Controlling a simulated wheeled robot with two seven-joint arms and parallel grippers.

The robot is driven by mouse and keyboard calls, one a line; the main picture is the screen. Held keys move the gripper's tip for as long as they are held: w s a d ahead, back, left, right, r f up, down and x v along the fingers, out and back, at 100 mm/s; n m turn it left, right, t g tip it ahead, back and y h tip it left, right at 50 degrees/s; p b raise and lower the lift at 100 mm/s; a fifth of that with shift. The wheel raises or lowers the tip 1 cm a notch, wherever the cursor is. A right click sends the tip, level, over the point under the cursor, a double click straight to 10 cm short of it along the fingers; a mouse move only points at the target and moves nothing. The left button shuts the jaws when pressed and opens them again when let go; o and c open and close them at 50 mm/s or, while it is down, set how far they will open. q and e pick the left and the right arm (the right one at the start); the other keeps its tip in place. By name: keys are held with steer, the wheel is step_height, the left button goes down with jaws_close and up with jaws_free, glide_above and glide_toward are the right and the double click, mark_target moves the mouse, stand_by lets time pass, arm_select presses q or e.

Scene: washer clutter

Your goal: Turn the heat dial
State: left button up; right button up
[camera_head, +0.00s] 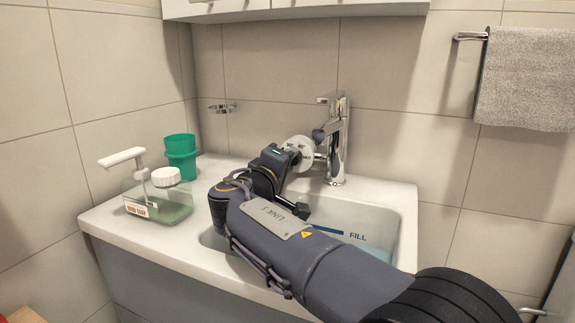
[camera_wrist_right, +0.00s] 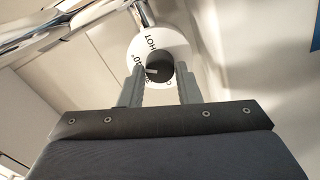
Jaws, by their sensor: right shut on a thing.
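The heat dial (camera_head: 301,146) is a pale round disc beside the chrome tap (camera_head: 338,150) over the sink. In the right wrist view the dial (camera_wrist_right: 178,50) shows as a white ring with the word HOT and other markings around a dark knob (camera_wrist_right: 160,67). My right gripper (camera_wrist_right: 160,88) reaches up to it, with its two fingers on either side of the dark knob. It is shut on the knob. In the head view the right gripper (camera_head: 285,155) is partly hidden by its own wrist. My left gripper is not in view.
A white sink (camera_head: 405,205) with a FILL mark lies under my right arm. A soap dispenser (camera_head: 150,195) and a green cup (camera_head: 181,160) stand on the counter at left. A grey towel (camera_head: 527,80) hangs at right. A cabinet (camera_head: 290,9) is above.

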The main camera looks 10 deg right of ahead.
steer(key=o, duration=1)
steer(key=shift+p+v, duration=0.7)
steer(key=shift+v, duration=3.2)
